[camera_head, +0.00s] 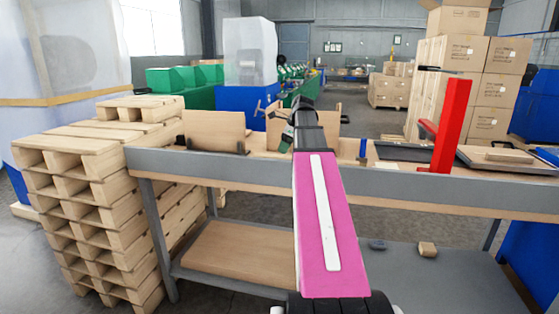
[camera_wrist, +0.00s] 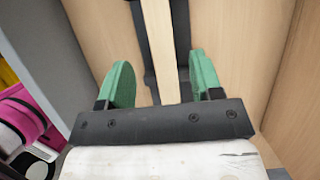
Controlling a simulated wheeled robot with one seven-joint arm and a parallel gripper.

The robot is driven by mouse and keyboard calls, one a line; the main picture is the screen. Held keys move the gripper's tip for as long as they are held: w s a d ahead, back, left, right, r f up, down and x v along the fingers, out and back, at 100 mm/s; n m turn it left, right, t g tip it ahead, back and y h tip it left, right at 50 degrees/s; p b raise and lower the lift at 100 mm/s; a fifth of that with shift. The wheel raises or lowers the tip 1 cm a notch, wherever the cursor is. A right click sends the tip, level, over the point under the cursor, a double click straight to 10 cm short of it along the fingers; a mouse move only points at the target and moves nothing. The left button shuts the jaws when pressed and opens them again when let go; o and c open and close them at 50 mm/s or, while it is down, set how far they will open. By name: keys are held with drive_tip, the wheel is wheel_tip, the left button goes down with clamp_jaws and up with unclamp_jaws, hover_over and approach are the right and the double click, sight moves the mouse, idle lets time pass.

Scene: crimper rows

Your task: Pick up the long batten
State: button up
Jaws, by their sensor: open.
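A long, narrow strip of pale wood, which looks like the long batten (camera_wrist: 160,45), runs down from the top edge of the wrist view. My gripper (camera_wrist: 162,82) is open, with one green fingertip on each side of the strip. A gap shows between the strip and each fingertip. The near end of the strip is hidden behind the dark gripper body. In the head view my gripper (camera_head: 288,136) is over the workbench (camera_head: 220,168), partly hidden by my pink arm. I cannot make out the batten for certain there.
A wooden board (camera_head: 213,130) stands in dark holders on the bench, left of my gripper. A red upright (camera_head: 450,122) and a dark tray (camera_head: 405,152) are to the right. Stacked pallets (camera_head: 95,190) stand against the bench's left end. Black material (camera_wrist: 181,25) lies beside the strip.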

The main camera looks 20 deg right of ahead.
sight(280, 156)
drive_tip(key=shift+x, duration=2.6)
drive_tip(key=c, duration=1)
